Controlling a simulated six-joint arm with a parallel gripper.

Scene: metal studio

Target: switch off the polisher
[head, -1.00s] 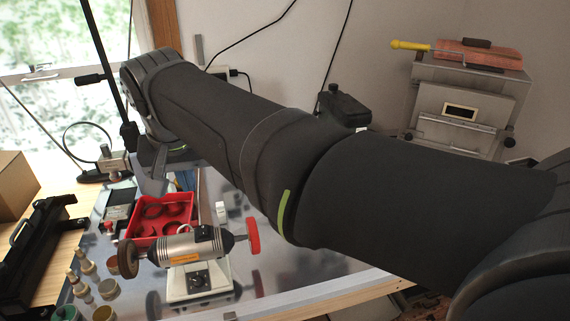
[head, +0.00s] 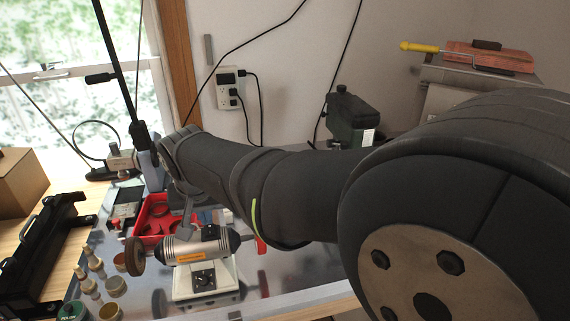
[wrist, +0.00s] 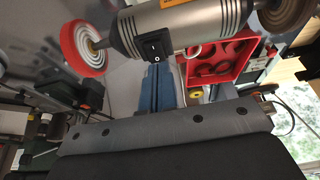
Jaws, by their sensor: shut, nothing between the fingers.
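The polisher (head: 200,246) is a silver motor with black ends on a white base, standing on the bench. A brown wheel (head: 134,256) is on its left end. A red wheel on its right end is mostly behind my arm in the head view; it shows plainly in the wrist view (wrist: 82,47). A black rocker switch (wrist: 155,45) sits on the motor's side in the wrist view. My gripper (wrist: 157,72) is shut and empty, its blue fingers just below the switch in that picture. I cannot tell whether they touch it. A dial (head: 203,279) is on the base.
A red tray (head: 152,228) with rings lies behind the polisher. Small brushes and jars (head: 97,280) stand at left, beside a black rack (head: 42,255). A green-grey machine (head: 350,118) stands at the back. My arm hides much of the bench's right part.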

